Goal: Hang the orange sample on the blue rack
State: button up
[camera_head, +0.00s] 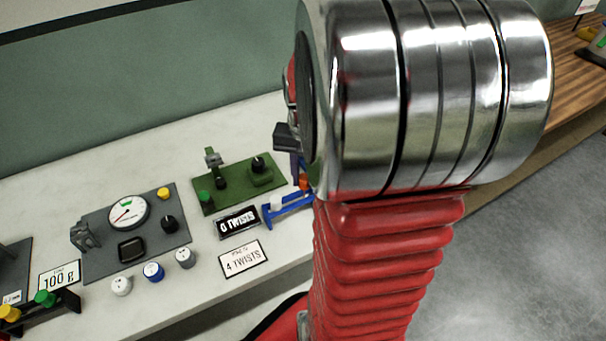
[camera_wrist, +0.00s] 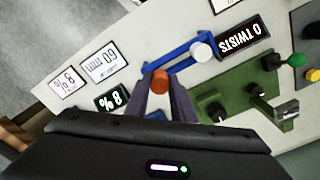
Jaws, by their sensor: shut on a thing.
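The orange sample (camera_wrist: 160,82) is between the fingertips of my gripper (camera_wrist: 160,90), which is shut on it; only its round orange end shows in the wrist view. In the head view the sample (camera_head: 304,182) shows just left of my arm, above the right part of the blue rack (camera_head: 290,209). The blue rack (camera_wrist: 182,53) lies just beyond the fingertips in the wrist view. I cannot tell whether the sample touches it. A white sample (camera_wrist: 202,51) sits at the rack's other end. My arm hides much of the gripper in the head view.
A green fixture (camera_head: 240,184) stands close behind the rack. A "0 TWISTS" display (camera_head: 238,222) and a "4 TWISTS" card (camera_head: 243,259) lie to its left. A grey gauge panel (camera_head: 135,235) with several capped samples in front stands farther left. The bench's front edge is near.

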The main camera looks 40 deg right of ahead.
aim_at(304, 186)
jog(key=shift+f, duration=1.35)
jog(key=shift+f, duration=0.45)
jog(key=o, duration=1.1)
notch_tip(304, 186, up, 14)
jog(key=shift+f, duration=0.15)
